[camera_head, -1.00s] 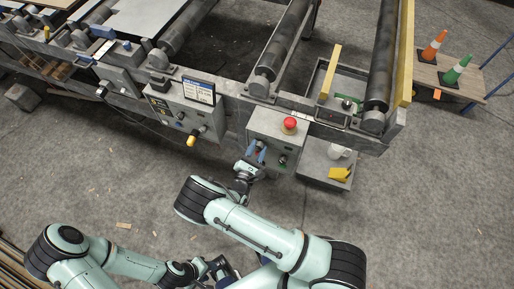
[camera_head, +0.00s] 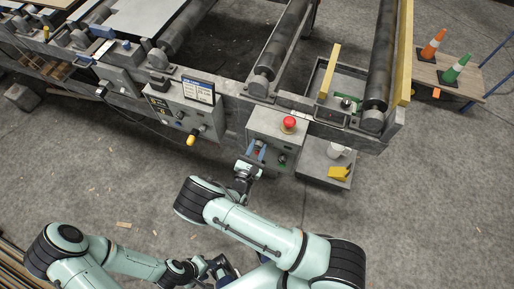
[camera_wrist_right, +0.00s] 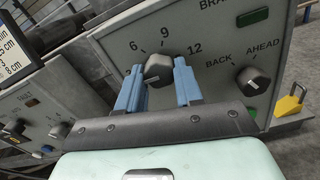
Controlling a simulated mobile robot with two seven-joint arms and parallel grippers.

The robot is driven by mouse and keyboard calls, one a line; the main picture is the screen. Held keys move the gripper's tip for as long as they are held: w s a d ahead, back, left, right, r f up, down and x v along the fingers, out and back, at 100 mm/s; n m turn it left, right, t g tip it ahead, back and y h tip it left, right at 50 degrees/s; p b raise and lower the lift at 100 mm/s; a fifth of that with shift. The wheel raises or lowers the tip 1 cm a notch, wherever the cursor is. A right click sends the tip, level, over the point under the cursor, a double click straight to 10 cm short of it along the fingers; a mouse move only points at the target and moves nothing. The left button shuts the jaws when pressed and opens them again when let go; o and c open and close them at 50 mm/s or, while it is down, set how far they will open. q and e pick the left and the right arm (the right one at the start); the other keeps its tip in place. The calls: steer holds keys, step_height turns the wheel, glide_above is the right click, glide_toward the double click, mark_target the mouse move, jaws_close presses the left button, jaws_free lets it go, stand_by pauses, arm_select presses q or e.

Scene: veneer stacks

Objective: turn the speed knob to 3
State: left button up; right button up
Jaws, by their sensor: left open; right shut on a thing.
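The speed knob (camera_wrist_right: 157,72) is dark and round, on a grey panel in the right wrist view. In the head view my right gripper (camera_head: 256,152) is at the front of the control box (camera_head: 277,126). My left gripper (camera_head: 214,268) is open, low in the picture, away from the panel.
A red emergency button (camera_head: 289,122) tops the box. A BACK/AHEAD switch (camera_wrist_right: 252,80) sits right of the knob. Another control box (camera_head: 165,106) with a yellow-ended handle (camera_head: 192,140) stands to the left. A low shelf (camera_head: 313,167) is at right. Open floor lies in front.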

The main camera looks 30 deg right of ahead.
steer(key=o, duration=1)
steer(key=shift+o, duration=0.2)
steer(key=b+v, duration=0.1)
steer(key=v, duration=1.2)
steer(key=shift+s+a, duration=0.15)
steer(key=shift+s, duration=0.1)
